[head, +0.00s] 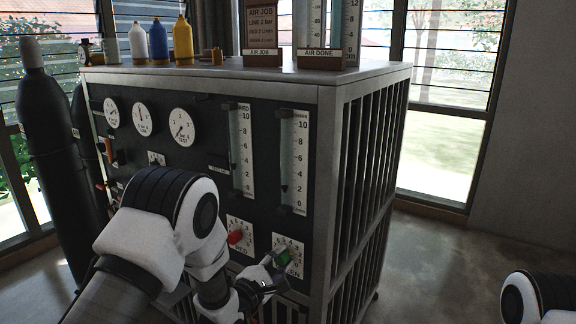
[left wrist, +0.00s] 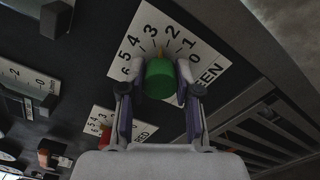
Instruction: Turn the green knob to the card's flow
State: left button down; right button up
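The green knob (head: 281,258) is low on the right of the black panel, on a white dial plate (left wrist: 208,70) numbered 0 to 6. In the left wrist view the knob (left wrist: 159,80) sits between the two fingertips of my left gripper (left wrist: 159,82), which look closed against its sides. An orange pointer mark shows behind the knob, between 2 and 3. The card (head: 264,28) on top of the cabinet reads AIR JOB, line 2 bar; its lower lines are too small to read surely. The right flow tube (head: 298,150) stands above the green knob. My right gripper is out of view.
A red knob (head: 235,237) is left of the green one, below the left flow tube (head: 242,150). Several round gauges (head: 182,127) are at the panel's upper left. Bottles (head: 182,40) and an AIR DONE stand (head: 320,58) are on the cabinet. Dark cylinders (head: 55,150) stand left.

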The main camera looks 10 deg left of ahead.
pick_arm(q)
jog(key=c, duration=0.7)
grip_release()
jog(key=shift+w, duration=0.1)
jog(key=shift+c, duration=0.2)
jog(key=p+v, duration=0.1)
jog(key=v, duration=0.5)
jog(key=shift+s+a, duration=0.15)
jog(key=shift+s, duration=0.4)
jog(key=v, duration=1.2)
jog(key=shift+a, duration=0.1)
